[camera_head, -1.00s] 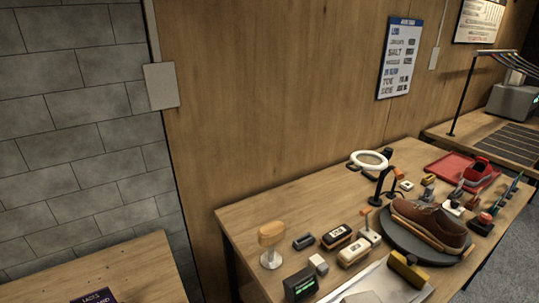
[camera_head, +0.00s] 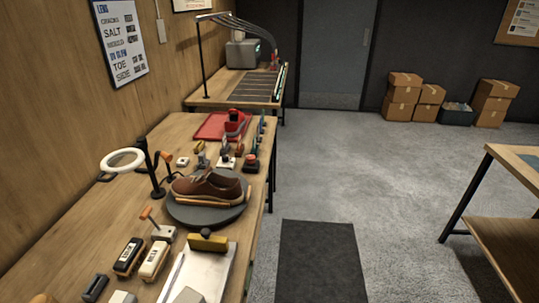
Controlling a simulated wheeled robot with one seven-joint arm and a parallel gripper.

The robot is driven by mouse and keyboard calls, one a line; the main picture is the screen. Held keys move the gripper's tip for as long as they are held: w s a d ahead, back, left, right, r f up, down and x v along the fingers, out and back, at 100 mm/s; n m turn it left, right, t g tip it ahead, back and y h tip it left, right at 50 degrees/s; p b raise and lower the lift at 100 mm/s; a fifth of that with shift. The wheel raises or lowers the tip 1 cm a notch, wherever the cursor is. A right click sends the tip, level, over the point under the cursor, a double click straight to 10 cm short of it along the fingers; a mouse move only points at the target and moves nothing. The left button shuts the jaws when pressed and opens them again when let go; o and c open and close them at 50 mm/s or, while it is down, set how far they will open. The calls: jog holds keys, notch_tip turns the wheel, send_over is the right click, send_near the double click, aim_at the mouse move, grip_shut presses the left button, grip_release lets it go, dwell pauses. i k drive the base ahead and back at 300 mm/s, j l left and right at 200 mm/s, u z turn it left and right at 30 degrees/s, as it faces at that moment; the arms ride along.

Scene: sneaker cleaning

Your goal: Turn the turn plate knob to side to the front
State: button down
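The turn plate (camera_head: 205,217) is a dark grey round disc on the wooden workbench, left of the middle of the head view. A brown leather shoe (camera_head: 208,188) with a tan sole lies across it, its length running roughly left to right. I cannot make out a knob on the plate's rim for certain. A yellow block with a dark round top (camera_head: 207,243) stands close to the plate's near edge; I cannot tell whether it belongs to the plate. My gripper is not in view.
The workbench (camera_head: 75,255) carries brushes (camera_head: 129,256), a ring lamp (camera_head: 122,160), a white board (camera_head: 212,270) and a red tray (camera_head: 210,127). A dark mat (camera_head: 320,262) lies on open floor to the right. Another table (camera_head: 515,165) stands at the right edge.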

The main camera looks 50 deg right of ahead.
aim_at(250, 158)
jog(key=z, duration=0.85)
